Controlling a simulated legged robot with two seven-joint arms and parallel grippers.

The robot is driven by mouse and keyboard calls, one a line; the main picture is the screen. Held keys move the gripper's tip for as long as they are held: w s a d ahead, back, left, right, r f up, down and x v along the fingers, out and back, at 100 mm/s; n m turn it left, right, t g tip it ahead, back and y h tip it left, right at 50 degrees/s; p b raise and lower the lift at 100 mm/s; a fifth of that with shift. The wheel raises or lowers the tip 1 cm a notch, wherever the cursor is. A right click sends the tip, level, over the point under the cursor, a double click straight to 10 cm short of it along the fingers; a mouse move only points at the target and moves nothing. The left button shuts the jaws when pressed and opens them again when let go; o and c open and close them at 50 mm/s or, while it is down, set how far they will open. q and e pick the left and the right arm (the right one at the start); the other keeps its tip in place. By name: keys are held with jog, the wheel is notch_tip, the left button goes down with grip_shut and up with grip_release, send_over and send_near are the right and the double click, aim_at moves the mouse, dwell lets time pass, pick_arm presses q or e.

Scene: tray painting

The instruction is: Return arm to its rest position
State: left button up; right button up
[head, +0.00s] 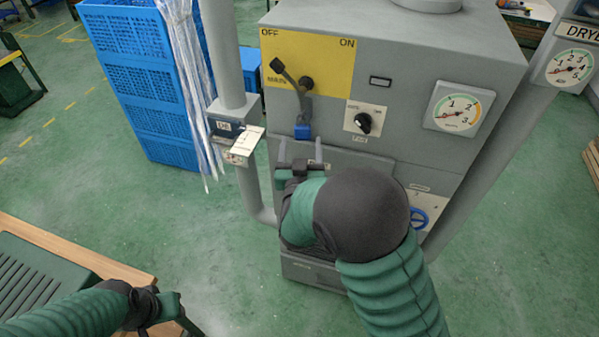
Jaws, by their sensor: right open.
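My right arm, in a green and dark sleeve, reaches up to the front of a grey machine cabinet (400,65). My right gripper (301,150) is open, its two pale fingers apart with nothing seen between them, just below a small blue part (303,132) on the cabinet front. I cannot tell whether it touches the panel.
A black knob (363,123), a gauge (458,112) and a blue handwheel (419,218) are on the cabinet front. A grey pipe (222,60) stands at its left. Blue crates (145,85) are behind. A wooden table (60,245) is lower left.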

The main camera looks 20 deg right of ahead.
jog(key=b+v, duration=0.2)
jog(key=v, duration=0.9)
jog(key=s+f+n+g+y+b, duration=0.25)
jog(key=f+g+y, duration=0.45)
jog(key=f, duration=0.7)
jog(key=s+d+f+g, duration=0.2)
jog(key=s+g, duration=0.1)
jog(key=s, duration=0.4)
jog(key=s+d+f+n+g+h, duration=0.1)
jog(key=s+d+f+g, duration=0.2)
jog(key=s, duration=0.4)
jog(key=shift+f+g, duration=0.25)
jog(key=shift+g, duration=0.45)
jog(key=shift+s+a, duration=0.15)
jog(key=shift+c, duration=0.2)
